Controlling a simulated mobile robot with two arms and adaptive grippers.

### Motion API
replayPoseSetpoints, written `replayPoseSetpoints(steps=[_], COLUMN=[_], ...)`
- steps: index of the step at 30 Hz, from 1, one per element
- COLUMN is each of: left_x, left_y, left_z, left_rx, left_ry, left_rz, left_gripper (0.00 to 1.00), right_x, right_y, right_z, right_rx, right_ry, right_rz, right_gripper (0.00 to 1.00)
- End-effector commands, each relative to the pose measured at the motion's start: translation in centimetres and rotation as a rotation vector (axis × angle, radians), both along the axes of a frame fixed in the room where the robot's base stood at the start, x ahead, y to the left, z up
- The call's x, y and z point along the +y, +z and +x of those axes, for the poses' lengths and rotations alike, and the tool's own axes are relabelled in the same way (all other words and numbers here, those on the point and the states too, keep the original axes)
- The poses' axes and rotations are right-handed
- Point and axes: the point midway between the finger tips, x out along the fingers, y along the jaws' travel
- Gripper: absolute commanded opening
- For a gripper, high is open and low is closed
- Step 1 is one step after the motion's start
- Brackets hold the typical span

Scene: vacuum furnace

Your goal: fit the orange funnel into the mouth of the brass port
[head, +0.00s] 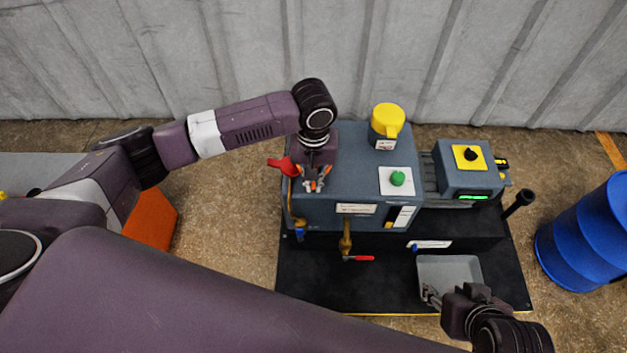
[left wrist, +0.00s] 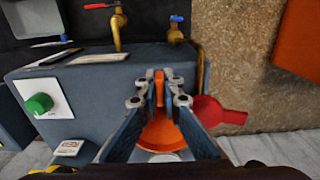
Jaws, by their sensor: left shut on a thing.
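My left gripper (head: 315,186) is above the left part of the blue-grey furnace housing (head: 350,165). It is shut on the orange funnel, which shows between the fingers in the left wrist view (left wrist: 161,134). The fingertips of the left gripper (left wrist: 160,92) pinch an upright orange part of the funnel, and its wide bowl lies nearer the camera. In the head view the gripper mostly hides the funnel. I cannot make out the mouth of the brass port in either view. My right gripper (head: 431,296) is at the grey tray; its jaws are too small to judge.
A red lever-like part (head: 284,166) is close beside the left gripper. Brass taps (head: 345,240) stick out at the housing's front. A yellow cylinder (head: 387,120) and a green knob (head: 398,178) are right of it. The grey tray (head: 450,265) and blue drum (head: 585,235) are further right.

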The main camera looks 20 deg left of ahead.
Motion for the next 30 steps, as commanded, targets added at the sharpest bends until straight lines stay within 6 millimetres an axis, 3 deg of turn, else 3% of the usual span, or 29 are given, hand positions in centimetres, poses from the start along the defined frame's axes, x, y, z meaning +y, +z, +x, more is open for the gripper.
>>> replayPoseSetpoints(steps=[30], left_x=[-0.01], left_y=[-0.11], left_z=[0.0], left_rx=[0.0], left_ry=[0.0], left_rz=[0.0], left_gripper=[0.0], right_x=[-0.31], right_y=[-0.32], right_z=[-1.0], right_rx=[0.041], right_ry=[-0.003], right_rz=[-0.009], right_gripper=[0.4])
